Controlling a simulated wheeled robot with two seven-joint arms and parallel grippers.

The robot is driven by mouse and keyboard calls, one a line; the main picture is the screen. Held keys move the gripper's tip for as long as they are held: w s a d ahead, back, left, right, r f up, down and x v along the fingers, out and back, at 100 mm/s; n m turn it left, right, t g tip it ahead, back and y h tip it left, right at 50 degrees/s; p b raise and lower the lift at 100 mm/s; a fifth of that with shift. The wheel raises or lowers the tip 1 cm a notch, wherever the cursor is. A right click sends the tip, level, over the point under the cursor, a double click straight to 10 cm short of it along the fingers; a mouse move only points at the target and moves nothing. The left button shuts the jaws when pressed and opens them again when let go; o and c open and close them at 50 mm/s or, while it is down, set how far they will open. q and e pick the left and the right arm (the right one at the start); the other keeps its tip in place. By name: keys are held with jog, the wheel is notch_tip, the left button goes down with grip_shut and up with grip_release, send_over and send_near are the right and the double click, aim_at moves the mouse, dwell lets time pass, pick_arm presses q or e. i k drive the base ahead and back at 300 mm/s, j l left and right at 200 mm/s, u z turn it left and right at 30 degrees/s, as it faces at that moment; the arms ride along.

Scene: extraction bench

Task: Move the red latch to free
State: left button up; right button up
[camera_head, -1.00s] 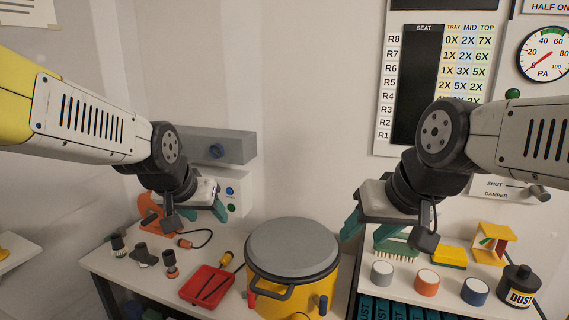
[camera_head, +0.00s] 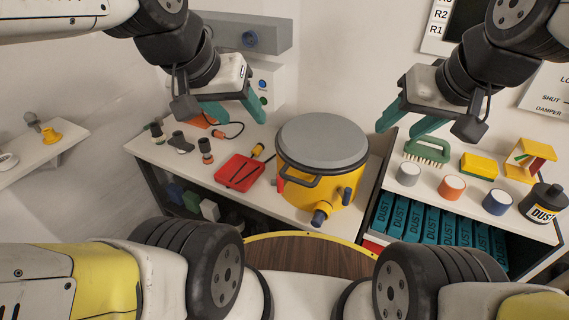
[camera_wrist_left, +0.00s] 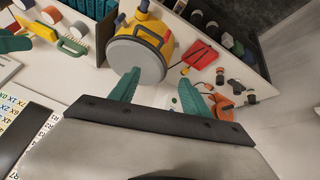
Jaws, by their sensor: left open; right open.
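A yellow canister (camera_head: 320,187) with a grey round lid (camera_head: 322,141) stands on the white bench. My left gripper (camera_head: 236,113) is open and empty, up and left of the canister. My right gripper (camera_head: 404,126) is open and empty, to the right of the lid.
A red tray (camera_head: 240,171) lies left of the canister, with several small dark fittings (camera_head: 181,142) beyond it. A green brush (camera_head: 428,149), yellow sponge (camera_head: 478,165), coloured round pots and a dust bottle (camera_head: 543,203) stand on the right bench. A grey wall unit (camera_head: 240,33) is behind.

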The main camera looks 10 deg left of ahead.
aim_at(281, 183)
jog(key=k+j+u, duration=0.35)
jog(key=u, duration=0.15)
jog(key=k+j+u, duration=0.25)
jog(key=j+u, duration=0.25)
jog(key=l, duration=0.1)
